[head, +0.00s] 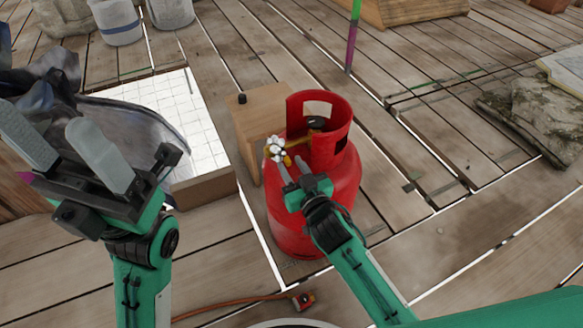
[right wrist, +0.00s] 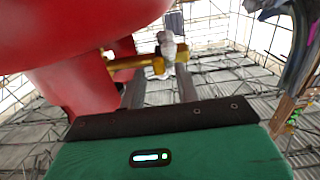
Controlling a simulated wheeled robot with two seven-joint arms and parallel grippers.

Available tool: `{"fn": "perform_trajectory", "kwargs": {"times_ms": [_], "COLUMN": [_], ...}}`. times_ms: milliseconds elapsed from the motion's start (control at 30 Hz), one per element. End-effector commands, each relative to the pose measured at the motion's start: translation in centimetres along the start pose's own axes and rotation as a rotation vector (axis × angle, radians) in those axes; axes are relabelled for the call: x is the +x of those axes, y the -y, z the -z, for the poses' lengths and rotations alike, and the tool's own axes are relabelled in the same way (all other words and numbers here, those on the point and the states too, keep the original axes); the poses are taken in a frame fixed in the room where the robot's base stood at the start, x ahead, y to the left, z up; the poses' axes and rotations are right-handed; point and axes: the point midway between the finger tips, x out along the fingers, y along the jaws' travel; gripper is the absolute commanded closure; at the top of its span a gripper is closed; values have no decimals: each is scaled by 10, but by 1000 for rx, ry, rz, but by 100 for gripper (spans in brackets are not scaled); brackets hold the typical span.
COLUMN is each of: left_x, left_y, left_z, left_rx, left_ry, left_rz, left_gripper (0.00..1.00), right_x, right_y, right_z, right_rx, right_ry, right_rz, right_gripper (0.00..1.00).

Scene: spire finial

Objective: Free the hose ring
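A red gas cylinder (head: 347,181) stands upright on the planks in the head view. A brass valve (head: 299,143) with a pale handwheel (head: 275,148) sticks out of its collar to the left. A small yellow-brass ring-like piece (head: 287,160) shows below the handwheel; I cannot tell whether it is the hose ring. My right gripper (head: 293,166) is open just below the valve. In the right wrist view its fingers (right wrist: 160,88) are apart, with the brass fitting (right wrist: 158,66) near their tips; contact is unclear. My left gripper (head: 58,138) is open at the left, away from the cylinder.
An orange hose (head: 235,305) with a red-and-black end piece (head: 303,299) lies on the floor in front. A wooden block (head: 259,112) stands left of the cylinder beside a white gridded panel (head: 205,140). Rocks (head: 525,118) lie right. Planks right of the cylinder are mostly clear.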

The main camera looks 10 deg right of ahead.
Motion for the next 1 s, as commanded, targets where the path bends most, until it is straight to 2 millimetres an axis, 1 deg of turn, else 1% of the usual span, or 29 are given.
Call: {"fn": "perform_trajectory", "kwargs": {"times_ms": [133,433,600,767,1000], "left_x": [2,3,2,2,9], "left_y": [-2,-3,-2,-2,1], "left_z": [-1,0,0,0,2], "left_rx": [-5,-9,-8,-7,4], "left_ry": [-6,-8,-8,-8,-16], "left_rz": [-5,-5,-4,-4,0], "left_gripper": [36,36,36,36,36], "right_x": [7,8,8,8,8], "right_y": [0,0,0,0,0], "right_z": [0,0,0,1,4], "right_rx": [1,0,0,0,0], "right_ry": [0,0,0,0,15], "right_rz": [0,0,0,0,0], "right_gripper": [67,67,100,100,100]}}
